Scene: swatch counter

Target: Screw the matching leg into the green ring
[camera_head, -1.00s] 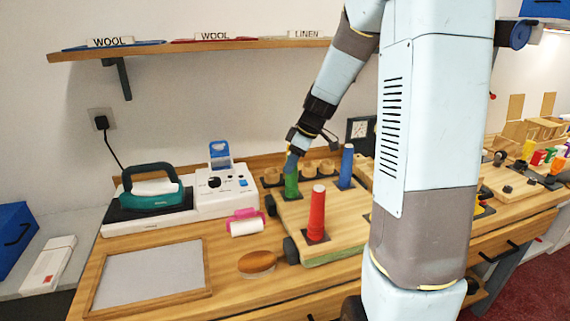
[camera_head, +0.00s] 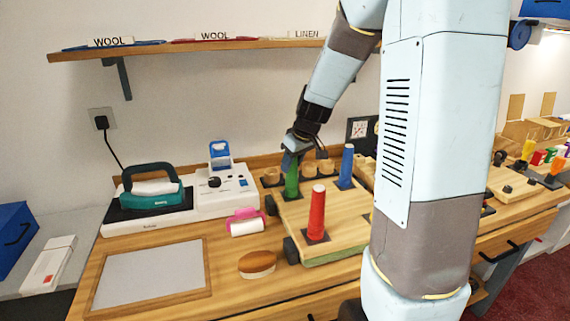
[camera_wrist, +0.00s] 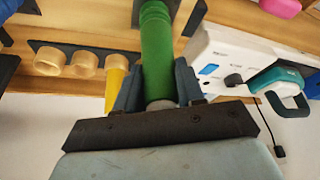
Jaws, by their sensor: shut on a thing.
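The green leg (camera_head: 291,182) stands upright at the back left corner of the wooden board (camera_head: 335,232). My gripper (camera_head: 291,160) is above it with its fingers shut around the leg's top. In the wrist view the green leg (camera_wrist: 156,50) runs between the two fingers (camera_wrist: 156,88). The leg's foot meets a dark square plate; a green ring there cannot be told apart from the leg. A red leg (camera_head: 317,212) stands at the board's front and a blue leg (camera_head: 346,166) at its back right, both on dark plates.
A wooden rack with round holders (camera_head: 308,169) is close behind the green leg. A white device (camera_head: 222,190) and a teal iron (camera_head: 152,192) stand to the left. A pink-and-white roller (camera_head: 246,222) and a brown brush (camera_head: 257,263) lie beside the board.

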